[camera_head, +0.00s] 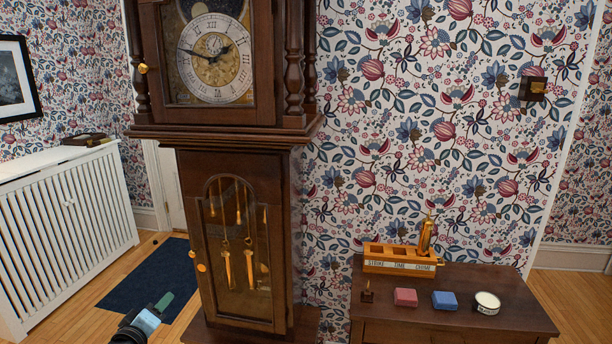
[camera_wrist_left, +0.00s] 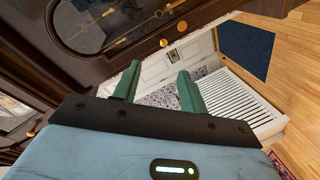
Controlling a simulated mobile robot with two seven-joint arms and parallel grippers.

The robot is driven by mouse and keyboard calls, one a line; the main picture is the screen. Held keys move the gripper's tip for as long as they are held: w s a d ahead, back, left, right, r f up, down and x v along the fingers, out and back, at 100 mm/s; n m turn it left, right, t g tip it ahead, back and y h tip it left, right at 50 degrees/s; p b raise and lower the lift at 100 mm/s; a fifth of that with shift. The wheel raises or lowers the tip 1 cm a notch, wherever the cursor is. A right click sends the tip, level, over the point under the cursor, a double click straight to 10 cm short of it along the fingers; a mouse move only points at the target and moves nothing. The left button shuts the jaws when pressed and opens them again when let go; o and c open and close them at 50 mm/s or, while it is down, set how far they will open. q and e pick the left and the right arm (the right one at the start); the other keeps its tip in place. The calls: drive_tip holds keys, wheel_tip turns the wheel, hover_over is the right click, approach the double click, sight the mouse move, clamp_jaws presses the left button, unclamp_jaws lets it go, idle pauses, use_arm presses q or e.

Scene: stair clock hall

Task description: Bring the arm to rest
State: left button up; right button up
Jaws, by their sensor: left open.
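My left gripper (camera_head: 163,303) shows at the bottom left of the head view, low and to the left of the clock. In the left wrist view its two green fingers (camera_wrist_left: 158,78) stand apart with nothing between them. The tall dark wooden clock (camera_head: 235,165) stands left of centre. Its glazed lower door (camera_head: 233,293) looks shut, with brass weights (camera_head: 248,268) hanging behind the glass. The clock's dark case also runs across the upper left of the left wrist view (camera_wrist_left: 200,22). My right gripper does not show.
A white slatted radiator cover (camera_head: 70,225) stands at the left, and a blue rug (camera_head: 140,285) lies on the floor. At the right, a dark cabinet (camera_head: 450,325) bears a labelled wooden rack (camera_head: 400,267) with a brass weight (camera_head: 426,235), a red block (camera_head: 405,297), a blue block (camera_head: 445,301) and a tin (camera_head: 487,302).

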use_arm(q)
drive_tip(key=s+d+f+m+g, duration=0.25)
drive_tip(key=s+f+m, duration=0.35)
drive_tip(key=s+f, duration=0.3)
drive_tip(key=s+d+f+m+g, duration=0.1)
drive_tip(key=s+d+f+m, duration=0.3)
drive_tip(key=s+f+m, duration=0.5)
drive_tip(key=s+d+f+n+g, duration=0.1)
drive_tip(key=s+d, duration=0.2)
drive_tip(key=s, duration=0.6)
drive_tip(key=s+d+f+n+g, duration=0.1)
drive_tip(key=s+d, duration=0.2)
drive_tip(key=s, duration=0.6)
drive_tip(key=s+d+f+n+g, duration=0.1)
drive_tip(key=s+d, duration=0.2)
drive_tip(key=s, duration=0.7)
drive_tip(key=shift+f+n+g+h, duration=0.3)
drive_tip(key=shift+f+g+h, duration=0.05)
drive_tip(key=shift+f+h, duration=0.05)
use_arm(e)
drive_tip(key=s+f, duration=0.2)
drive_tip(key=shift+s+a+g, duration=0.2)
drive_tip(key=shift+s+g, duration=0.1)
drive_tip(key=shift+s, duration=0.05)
